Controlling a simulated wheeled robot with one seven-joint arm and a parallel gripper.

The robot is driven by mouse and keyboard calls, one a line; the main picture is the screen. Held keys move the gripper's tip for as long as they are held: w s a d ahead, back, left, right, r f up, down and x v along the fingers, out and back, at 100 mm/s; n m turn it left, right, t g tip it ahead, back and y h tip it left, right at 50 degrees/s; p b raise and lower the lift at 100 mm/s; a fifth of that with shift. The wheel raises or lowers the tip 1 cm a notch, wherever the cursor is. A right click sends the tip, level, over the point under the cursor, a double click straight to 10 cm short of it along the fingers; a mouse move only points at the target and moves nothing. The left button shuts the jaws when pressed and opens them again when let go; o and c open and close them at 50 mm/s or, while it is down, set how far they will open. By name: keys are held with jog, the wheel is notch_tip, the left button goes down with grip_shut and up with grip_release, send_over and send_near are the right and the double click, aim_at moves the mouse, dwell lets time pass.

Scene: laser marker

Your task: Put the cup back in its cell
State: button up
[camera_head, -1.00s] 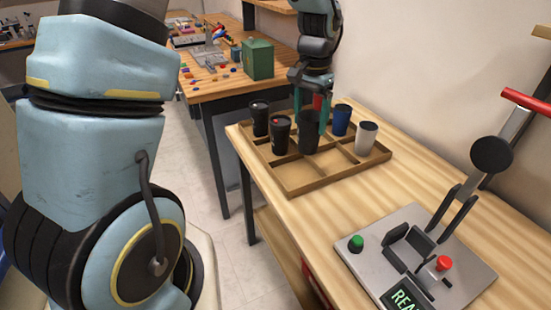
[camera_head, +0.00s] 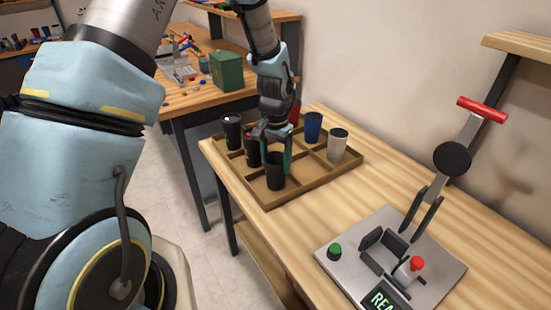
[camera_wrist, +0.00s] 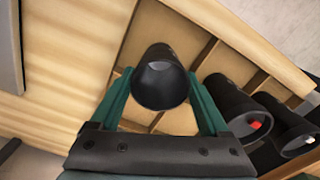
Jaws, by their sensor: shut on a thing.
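My gripper (camera_head: 276,150) is shut on a black cup (camera_head: 275,173), with one teal finger on each side of it. The cup is roughly upright at the near front cell of the wooden divided tray (camera_head: 312,185). I cannot tell whether its base touches the cell floor. In the wrist view the cup (camera_wrist: 160,80) sits between the fingertips (camera_wrist: 160,98), its open mouth facing the camera, with tray dividers (camera_wrist: 205,52) around it.
A red thing (camera_head: 294,117) is partly hidden. The lever machine (camera_head: 395,258) stands nearer on the table; bare wood lies between.

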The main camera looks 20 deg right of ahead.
jog(key=shift+f, duration=0.2)
jog(key=o, duration=0.7)
jog(key=shift+r, duration=0.1)
notch_tip(320, 180, up, 12)
jog(key=b, duration=0.3)
jog(key=s+a+n, duration=0.1)
jog(key=a+n, duration=0.2)
jog(key=a, duration=0.7)
jog(key=s+a+n+t, duration=0.1)
jog(key=a+n, duration=0.2)
jog(key=a, duration=0.7)
jog(key=s+a+n, duration=0.2)
jog(key=a+n, duration=0.2)
jog(key=a, duration=0.6)
jog(key=shift+a+t, duration=0.1)
jog(key=shift+t, duration=0.2)
